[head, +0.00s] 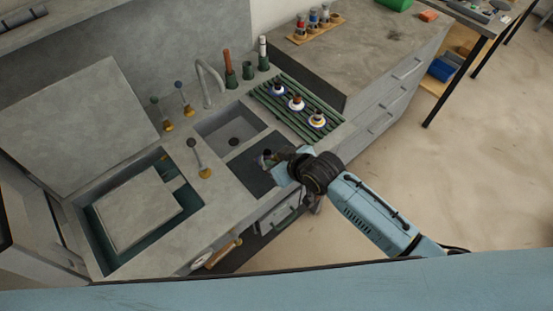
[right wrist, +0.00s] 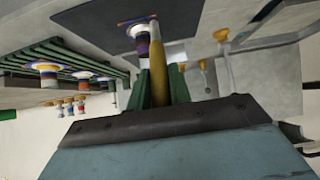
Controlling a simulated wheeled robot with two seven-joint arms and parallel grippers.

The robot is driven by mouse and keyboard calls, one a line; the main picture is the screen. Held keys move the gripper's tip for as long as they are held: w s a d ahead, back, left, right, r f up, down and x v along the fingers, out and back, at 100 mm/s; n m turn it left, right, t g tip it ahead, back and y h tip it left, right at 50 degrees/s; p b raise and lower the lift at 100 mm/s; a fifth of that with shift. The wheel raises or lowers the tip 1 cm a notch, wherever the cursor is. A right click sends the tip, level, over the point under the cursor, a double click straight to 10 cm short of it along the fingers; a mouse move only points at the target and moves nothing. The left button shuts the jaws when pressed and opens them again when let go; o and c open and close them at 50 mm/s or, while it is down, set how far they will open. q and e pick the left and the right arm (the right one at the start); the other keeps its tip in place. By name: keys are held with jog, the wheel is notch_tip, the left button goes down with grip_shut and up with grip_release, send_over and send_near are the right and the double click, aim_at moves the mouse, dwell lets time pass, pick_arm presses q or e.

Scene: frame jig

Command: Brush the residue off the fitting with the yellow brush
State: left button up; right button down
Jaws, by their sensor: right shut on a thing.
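My right gripper (head: 280,160) is over the dark mat (head: 250,174) in front of the sink. In the right wrist view its green fingers (right wrist: 160,92) are shut on the yellow brush (right wrist: 181,70), seen lengthwise and partly hidden by the fingers. A fitting (right wrist: 144,29) with a pale flange and purple and orange bands shows just beyond the fingertips, on the dark mat; in the head view it is largely hidden by the gripper. I cannot tell whether the brush touches it. My left gripper is out of view.
A green slatted rack (head: 282,118) holds three more fittings right of the sink (head: 232,133). A tap (head: 206,84), knobbed levers (head: 201,160) and green holders (head: 249,70) stand around it. A grey slab (head: 135,210) lies in the left basin.

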jog(key=shift+a, duration=0.1)
jog(key=shift+w+a, duration=0.45)
jog(key=shift+w, duration=0.3)
jog(key=shift+w, duration=0.1)
jog(key=shift+w+a+b, duration=0.65)
jog(key=shift+w+b, duration=0.05)
jog(key=shift+w, duration=0.2)
jog(key=shift+s+d+r+p, duration=0.1)
jog(key=shift+s+d+p, duration=0.6)
jog(key=shift+s+p, duration=0.35)
jog(key=shift+s+d+p, duration=0.35)
jog(key=shift+s+p, duration=0.15)
jog(key=shift+s, duration=0.05)
jog(key=shift+s+d+p, duration=0.35)
jog(key=shift+s+p, duration=0.15)
jog(key=shift+s, duration=0.05)
jog(key=shift+w+a+f+b, duration=0.2)
jog(key=shift+w+a+b, duration=0.25)
jog(key=shift+w, duration=0.25)
jog(key=shift+w+a, duration=0.25)
jog(key=shift+w, duration=0.1)
